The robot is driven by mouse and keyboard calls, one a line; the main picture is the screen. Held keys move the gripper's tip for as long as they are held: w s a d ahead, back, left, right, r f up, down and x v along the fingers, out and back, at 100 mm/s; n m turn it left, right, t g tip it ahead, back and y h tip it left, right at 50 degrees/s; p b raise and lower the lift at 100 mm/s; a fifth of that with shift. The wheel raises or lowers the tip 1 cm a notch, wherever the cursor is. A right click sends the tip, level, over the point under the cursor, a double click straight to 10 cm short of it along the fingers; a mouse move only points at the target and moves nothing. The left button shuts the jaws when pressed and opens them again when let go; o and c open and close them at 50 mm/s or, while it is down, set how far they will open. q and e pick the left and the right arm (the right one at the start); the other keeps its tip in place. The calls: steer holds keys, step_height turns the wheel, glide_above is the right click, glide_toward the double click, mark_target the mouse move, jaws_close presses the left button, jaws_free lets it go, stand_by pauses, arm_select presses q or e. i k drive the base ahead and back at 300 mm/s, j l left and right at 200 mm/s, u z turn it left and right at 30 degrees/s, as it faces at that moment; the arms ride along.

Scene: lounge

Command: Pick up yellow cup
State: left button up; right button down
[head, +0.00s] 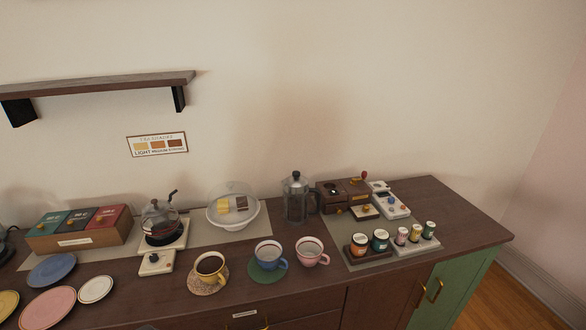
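The yellow cup (211,265) stands upright on a patterned round coaster (194,285) near the counter's front edge. It holds a dark liquid, and its handle points toward the lower right. A blue cup (267,252) on a green coaster (266,275) and a pink cup (309,251) stand to its right. Neither my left gripper nor my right gripper can be made out in the head view.
The dark wooden counter (440,205) runs across the view. A kettle (160,222) on a stand is behind the yellow cup. Plates (50,304) lie to the left, and a French press (296,200) and jars (381,240) to the right. A shelf (110,83) hangs above.

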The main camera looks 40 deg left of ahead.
mark_target(210, 266)
steer(key=u, duration=2)
